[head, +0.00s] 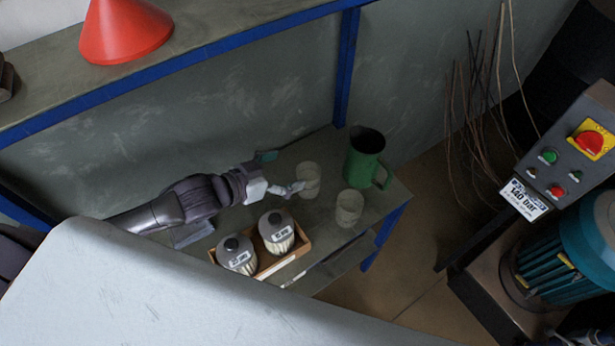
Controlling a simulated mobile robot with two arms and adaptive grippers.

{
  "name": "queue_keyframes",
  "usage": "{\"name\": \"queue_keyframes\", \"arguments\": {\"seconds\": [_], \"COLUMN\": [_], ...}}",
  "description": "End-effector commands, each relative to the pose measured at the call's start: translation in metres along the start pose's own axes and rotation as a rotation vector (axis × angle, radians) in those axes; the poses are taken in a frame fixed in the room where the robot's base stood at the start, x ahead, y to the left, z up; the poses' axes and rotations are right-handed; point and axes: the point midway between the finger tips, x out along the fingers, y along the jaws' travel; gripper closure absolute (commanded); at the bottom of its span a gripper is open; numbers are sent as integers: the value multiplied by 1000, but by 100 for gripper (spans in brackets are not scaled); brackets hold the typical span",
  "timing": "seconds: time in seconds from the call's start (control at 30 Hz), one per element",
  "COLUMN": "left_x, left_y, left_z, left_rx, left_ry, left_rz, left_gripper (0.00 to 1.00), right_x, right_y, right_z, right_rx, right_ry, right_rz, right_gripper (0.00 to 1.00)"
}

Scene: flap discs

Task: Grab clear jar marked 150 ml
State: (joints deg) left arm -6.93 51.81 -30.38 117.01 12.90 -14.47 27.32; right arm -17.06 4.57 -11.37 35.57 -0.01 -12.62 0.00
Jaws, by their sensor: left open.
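A green jug (365,157) stands behind the clear vessels. The wooden box (297,253) is at the bench's front edge. A blue-framed shelf (180,62) with a red cone (124,30) overhangs the back. A control panel (572,150) and teal motor (580,255) stand right.

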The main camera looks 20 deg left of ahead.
Motion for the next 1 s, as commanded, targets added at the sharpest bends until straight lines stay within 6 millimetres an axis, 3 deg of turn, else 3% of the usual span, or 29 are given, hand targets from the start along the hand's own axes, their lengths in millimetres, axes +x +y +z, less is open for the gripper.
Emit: {"name": "queue_keyframes", "arguments": {"seconds": [0.1, 0.23, 0.57, 0.83, 1.0], "left_x": [5, 11, 36, 58, 85], "left_y": [0, 0, 0, 0, 0], "left_z": [12, 27, 86, 82, 81], "left_rx": [-1, -3, -2, 0, 1], "left_ry": [0, -2, -1, 2, 3], "left_rz": [0, -1, -1, 0, -1], "left_gripper": [5, 5, 5, 5, 5], "right_x": [11, 10, 10, 8, 6], "right_y": [0, 0, 0, 0, 0], "right_z": [8, 8, 6, 5, 3], "right_rx": [0, 0, -1, -2, -2], "right_ry": [-9, -10, -8, -5, -3], "right_rz": [0, 0, 0, 0, 0], "right_gripper": [60, 60, 60, 60, 60]}}
